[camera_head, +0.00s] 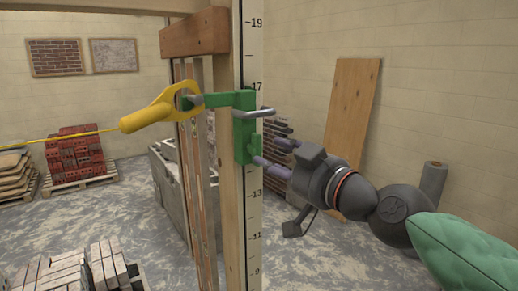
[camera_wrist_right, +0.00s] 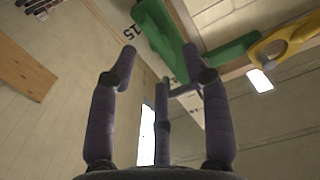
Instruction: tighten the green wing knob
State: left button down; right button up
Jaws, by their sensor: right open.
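A green bracket (camera_head: 243,108) is fixed on the wooden post beside the number scale. Its arm reaches left to a yellow line holder (camera_head: 150,112), and a grey metal bar sticks out at its right. I cannot clearly tell a separate wing knob from the bracket's lower green part (camera_head: 241,145). My right gripper (camera_head: 270,152) is open, its fingertips close to the right side of that green part. In the right wrist view the green bracket (camera_wrist_right: 158,28) shows beyond the spread, empty fingers; the right finger overlaps part of it. I cannot tell whether they touch. My left gripper is not in view.
The wooden post (camera_head: 233,220) with its scale (camera_head: 254,215) stands upright in front. A yellow string (camera_head: 60,138) runs left from the holder. Grey blocks (camera_head: 165,185) stand behind the post. A board (camera_head: 352,110) leans on the wall at right. Bricks lie at lower left.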

aim_at(261, 151)
jog(key=shift+x, duration=3.2)
jog(key=shift+d, duration=0.1)
grip_shut()
